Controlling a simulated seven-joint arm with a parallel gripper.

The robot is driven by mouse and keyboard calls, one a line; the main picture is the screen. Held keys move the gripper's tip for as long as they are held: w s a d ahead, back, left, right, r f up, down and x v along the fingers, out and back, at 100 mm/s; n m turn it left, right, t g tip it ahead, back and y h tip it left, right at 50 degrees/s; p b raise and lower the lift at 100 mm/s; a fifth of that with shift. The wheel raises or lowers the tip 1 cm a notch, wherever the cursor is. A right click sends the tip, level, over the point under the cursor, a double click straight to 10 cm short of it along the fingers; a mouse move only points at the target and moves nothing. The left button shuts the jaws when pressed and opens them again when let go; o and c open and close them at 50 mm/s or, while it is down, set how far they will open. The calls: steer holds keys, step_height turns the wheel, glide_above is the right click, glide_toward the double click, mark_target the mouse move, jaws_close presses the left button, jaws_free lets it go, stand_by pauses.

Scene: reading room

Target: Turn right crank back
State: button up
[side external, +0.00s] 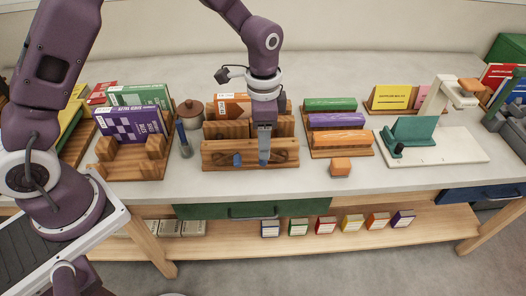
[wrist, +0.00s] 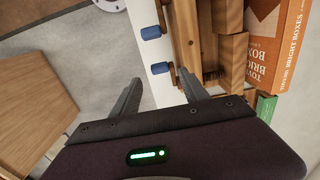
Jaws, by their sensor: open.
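A wooden box (side external: 218,150) with cranks on its front face stands at the middle of the table. The left crank's blue knob (side external: 237,159) shows left of my gripper (side external: 264,158). My gripper points down, open, in front of the box's right half and hides part of it. In the wrist view, the left crank's blue knob (wrist: 151,33) is higher up. The right crank's blue knob (wrist: 160,68) lies just ahead of the gap between my gripper's (wrist: 160,80) two spread fingers. Nothing is held; I cannot tell whether a finger touches the knob.
An orange book (side external: 231,104) stands behind the box. The table's front strip is fairly clear.

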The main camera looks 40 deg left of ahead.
mark_target(274, 159)
step_height(274, 159, down, 5)
steer(key=shift+r, duration=0.1)
steer(key=shift+s+d, duration=0.1)
steer(key=shift+s, duration=0.05)
jaws_close()
